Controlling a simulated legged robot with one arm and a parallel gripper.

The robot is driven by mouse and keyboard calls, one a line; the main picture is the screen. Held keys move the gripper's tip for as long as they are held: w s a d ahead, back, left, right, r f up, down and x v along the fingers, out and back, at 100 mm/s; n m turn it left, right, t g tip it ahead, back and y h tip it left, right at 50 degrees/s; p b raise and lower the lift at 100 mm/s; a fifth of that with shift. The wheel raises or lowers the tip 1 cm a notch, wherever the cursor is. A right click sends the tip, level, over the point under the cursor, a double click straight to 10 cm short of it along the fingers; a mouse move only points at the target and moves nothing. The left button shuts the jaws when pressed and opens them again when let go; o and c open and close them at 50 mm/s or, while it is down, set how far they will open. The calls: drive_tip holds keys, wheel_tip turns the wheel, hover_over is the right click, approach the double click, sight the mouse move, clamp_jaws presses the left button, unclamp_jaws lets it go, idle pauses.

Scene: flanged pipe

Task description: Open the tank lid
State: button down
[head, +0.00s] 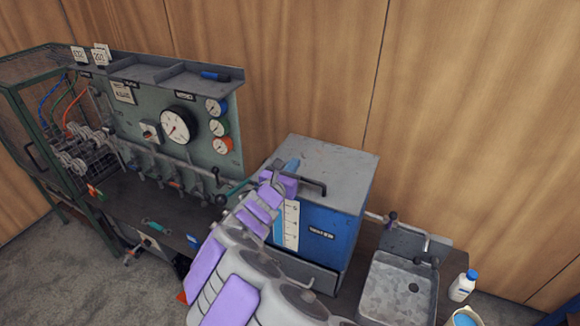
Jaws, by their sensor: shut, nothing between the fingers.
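The tank (333,235) is a blue box in the middle of the head view, with a level scale (291,225) on its front. Its grey lid (335,160) lies flat and closed on top. A dark bar handle (312,184) sits at the lid's front edge. My arm rises from the bottom of the view, and my gripper (290,167) is shut and empty at the lid's left front edge, beside the handle. My arm hides part of the tank's left front. I cannot tell whether the gripper touches the lid or handle.
A green gauge panel (170,120) with valves and levers stands to the left, next to a mesh cage (30,110). A metal sink (398,287) and a white bottle (463,286) are to the right. A wooden wall (480,110) closes the back.

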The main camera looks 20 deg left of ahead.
drive_tip(key=shift+a, duration=0.25)
drive_tip(key=shift+d, duration=0.15)
idle(0.4)
